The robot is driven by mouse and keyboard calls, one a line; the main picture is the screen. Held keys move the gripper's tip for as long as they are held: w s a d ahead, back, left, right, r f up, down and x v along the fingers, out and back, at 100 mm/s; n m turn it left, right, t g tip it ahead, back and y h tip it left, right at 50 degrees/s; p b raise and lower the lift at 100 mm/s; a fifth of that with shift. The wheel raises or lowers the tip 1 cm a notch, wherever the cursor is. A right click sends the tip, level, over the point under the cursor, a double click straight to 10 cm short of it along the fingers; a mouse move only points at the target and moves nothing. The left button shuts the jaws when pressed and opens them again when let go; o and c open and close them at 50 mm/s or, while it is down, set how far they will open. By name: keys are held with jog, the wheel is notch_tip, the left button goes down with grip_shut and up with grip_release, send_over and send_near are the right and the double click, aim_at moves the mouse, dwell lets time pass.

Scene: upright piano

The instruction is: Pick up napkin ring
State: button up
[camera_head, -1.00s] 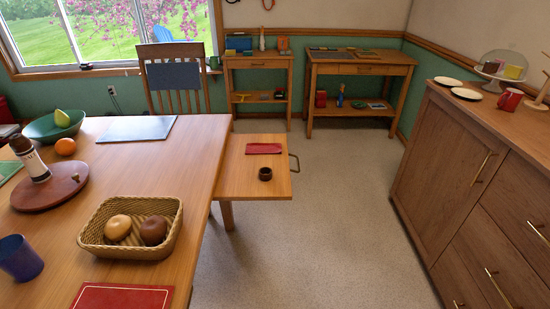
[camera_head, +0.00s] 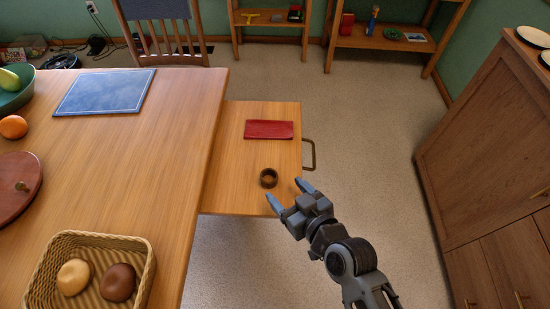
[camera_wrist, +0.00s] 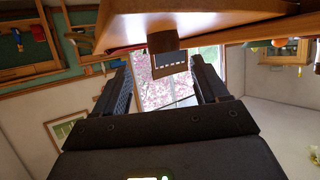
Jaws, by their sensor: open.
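The napkin ring (camera_head: 268,178) is a small dark brown ring standing on the pull-out wooden leaf (camera_head: 240,190) beside the table. My gripper (camera_head: 287,194) is open and empty, with its two fingertips at the leaf's near right corner. The ring lies just beyond the fingertips, up and to the left, and looks apart from them. The wrist view appears upside down. There the ring (camera_wrist: 163,41) shows ahead, between the lines of my two open fingers (camera_wrist: 162,68), against the leaf's surface.
A folded red cloth (camera_head: 268,130) lies behind the ring, and a metal handle (camera_head: 309,154) sticks out from the leaf's right edge. A wicker basket (camera_head: 146,265) with two rolls stands on the large table (camera_head: 165,150). Open floor lies between the leaf and the wooden cabinet (camera_head: 480,150).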

aim_at(265, 172)
jog(key=x, duration=0.3)
jog(key=shift+w+a+r, duration=0.1)
jog(key=shift+w+a, duration=0.05)
jog(key=shift+p+x, duration=0.6)
jog(key=shift+x, duration=1.65)
jog(key=shift+a, duration=0.2)
jog(key=c, duration=1)
